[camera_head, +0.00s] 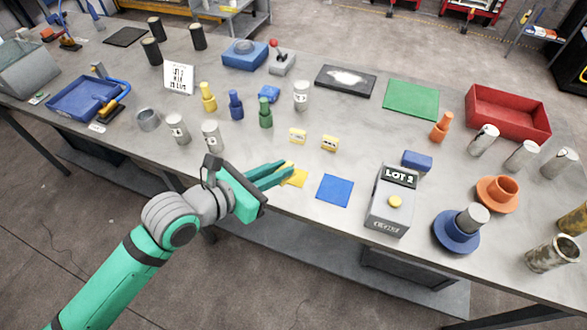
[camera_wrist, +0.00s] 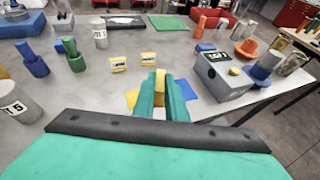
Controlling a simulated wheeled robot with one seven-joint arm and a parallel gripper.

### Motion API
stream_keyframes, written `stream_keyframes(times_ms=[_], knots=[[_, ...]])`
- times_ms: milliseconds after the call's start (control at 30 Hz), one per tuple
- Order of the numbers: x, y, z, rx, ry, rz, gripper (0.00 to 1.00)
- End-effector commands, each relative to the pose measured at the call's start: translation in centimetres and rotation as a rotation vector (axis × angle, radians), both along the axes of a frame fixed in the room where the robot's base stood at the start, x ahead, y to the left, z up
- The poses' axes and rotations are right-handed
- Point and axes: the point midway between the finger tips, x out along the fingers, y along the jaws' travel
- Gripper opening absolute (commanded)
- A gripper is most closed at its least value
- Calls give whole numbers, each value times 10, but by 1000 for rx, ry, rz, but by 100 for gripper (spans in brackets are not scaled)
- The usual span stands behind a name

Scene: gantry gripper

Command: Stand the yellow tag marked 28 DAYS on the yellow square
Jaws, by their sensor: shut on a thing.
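My gripper (camera_head: 284,173) is shut on a small yellow tag (camera_head: 288,165), mostly hidden between the green fingers. The tag also shows as a yellow strip (camera_wrist: 159,80) between the fingertips in the wrist view. Its marking is not readable. The yellow square (camera_head: 298,179) lies flat near the table's front edge. The fingertips are over or beside its left part, and they cover some of it in both views. I cannot tell whether the tag touches the square.
Two other yellow tags (camera_head: 298,136) (camera_head: 330,143) stand behind the gripper. A blue square (camera_head: 335,190) lies right of the yellow one. A grey LOT 2 box (camera_head: 391,205) stands further right. Grey cylinders (camera_head: 211,136) and bottles (camera_head: 265,113) stand at left and behind.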

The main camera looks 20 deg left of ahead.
Motion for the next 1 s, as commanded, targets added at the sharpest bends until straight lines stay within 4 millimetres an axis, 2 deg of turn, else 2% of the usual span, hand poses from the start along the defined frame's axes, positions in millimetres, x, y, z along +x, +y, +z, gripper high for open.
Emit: stream_keyframes(times_ms=[167,400,700,1000], knots=[[39,1,-17,0,0,-3,0],[70,-4,-55,-1,1,-14,0],[84,-4,-71,-1,1,-14,0],[86,-1,-105,-1,0,-9,0]])
